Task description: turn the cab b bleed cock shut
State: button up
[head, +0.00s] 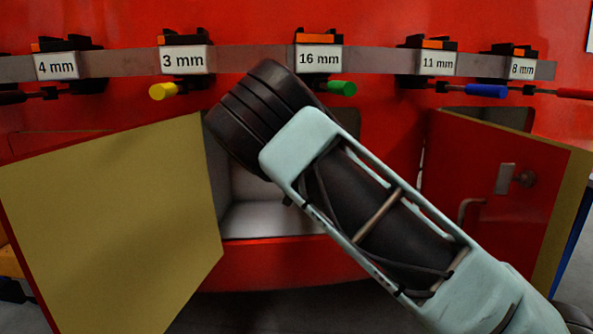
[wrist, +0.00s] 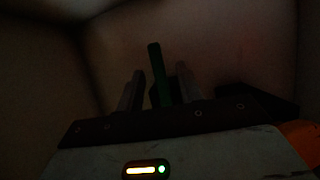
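In the dark wrist view, a dark green upright handle (wrist: 157,62), which looks like the bleed cock's lever, stands between the two fingers of my gripper (wrist: 160,69). The fingers are apart, and narrow dark gaps seem to show on both sides of the handle. Whether either finger touches it I cannot tell. The handle's foot is hidden behind the gripper body. In the head view my arm reaches into the open compartment (head: 270,218) in the red nose; my gripper and the cock are hidden there. I see no cab label on the cock.
An open door with a tan inner face (head: 110,230) stands left of the compartment. A red door (head: 490,190) with a latch stands right. Above runs a rail (head: 120,62) of tools with size labels. Something orange (wrist: 302,137) is low right in the wrist view.

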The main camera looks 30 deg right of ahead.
jog(key=p+v, duration=0.2)
jog(key=v, duration=1.2)
